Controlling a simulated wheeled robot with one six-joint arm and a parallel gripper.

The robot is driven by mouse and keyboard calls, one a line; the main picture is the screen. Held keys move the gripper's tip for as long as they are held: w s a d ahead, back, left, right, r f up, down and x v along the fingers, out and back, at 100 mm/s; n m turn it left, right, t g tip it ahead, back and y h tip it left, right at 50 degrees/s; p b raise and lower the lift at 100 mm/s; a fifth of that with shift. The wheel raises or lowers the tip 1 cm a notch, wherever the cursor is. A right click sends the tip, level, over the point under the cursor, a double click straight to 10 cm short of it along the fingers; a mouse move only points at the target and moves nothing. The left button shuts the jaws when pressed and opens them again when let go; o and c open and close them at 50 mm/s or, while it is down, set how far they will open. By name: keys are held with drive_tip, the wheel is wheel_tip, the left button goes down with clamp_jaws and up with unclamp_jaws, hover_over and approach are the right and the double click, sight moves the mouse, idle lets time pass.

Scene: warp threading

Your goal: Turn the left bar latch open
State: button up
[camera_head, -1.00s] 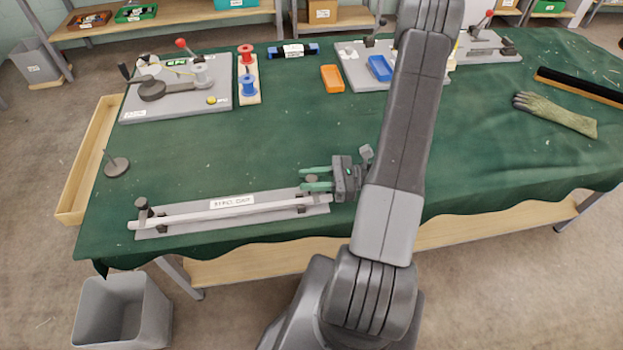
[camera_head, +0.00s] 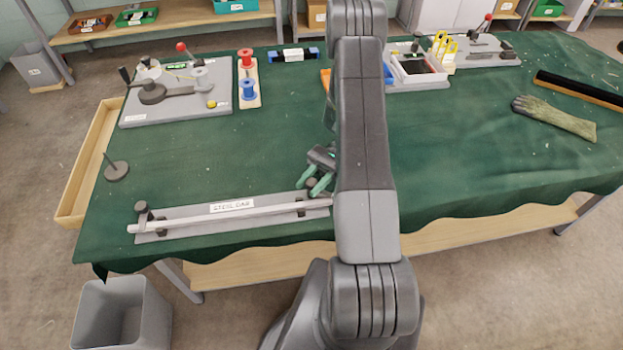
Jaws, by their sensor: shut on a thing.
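A pale bar (camera_head: 230,218) lies along a grey plate (camera_head: 188,228) with a white label, near the table's front left edge. One dark latch (camera_head: 142,207) stands at the bar's left end in the picture. My gripper (camera_head: 310,188), with green fingers, is at the bar's right end. Its fingers point down and left and are shut on a dark knob (camera_head: 312,183), seemingly the latch at that end. A dark post (camera_head: 300,208) shows just below the fingers. My arm hides the right end of the plate and part of the gripper.
A grey board with a crank (camera_head: 178,100) and a stand with red and blue spools (camera_head: 248,90) are at the back left. A hand-shaped object (camera_head: 556,118) and a long black brush (camera_head: 585,90) lie right. The middle-left of the table is clear.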

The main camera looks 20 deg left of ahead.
drive_tip(key=n+h+p, duration=0.1)
drive_tip(key=p, duration=0.1)
drive_tip(key=n+h+p, duration=0.1)
drive_tip(key=h+p, duration=0.1)
drive_tip(key=n+h+p, duration=0.1)
drive_tip(key=h+p, duration=0.1)
drive_tip(key=shift+r+g, duration=0.3)
drive_tip(key=shift+r, duration=0.1)
drive_tip(key=n+h+p, duration=0.2)
drive_tip(key=p, duration=0.1)
drive_tip(key=shift+f+h+p, duration=0.2)
drive_tip(key=shift+h+p, duration=0.2)
drive_tip(key=shift+f+n+h+p, duration=0.15)
drive_tip(key=shift+n+h+p, duration=0.15)
drive_tip(key=shift+h+p, duration=0.15)
drive_tip(key=o, duration=0.9)
drive_tip(key=shift+o, duration=0.2)
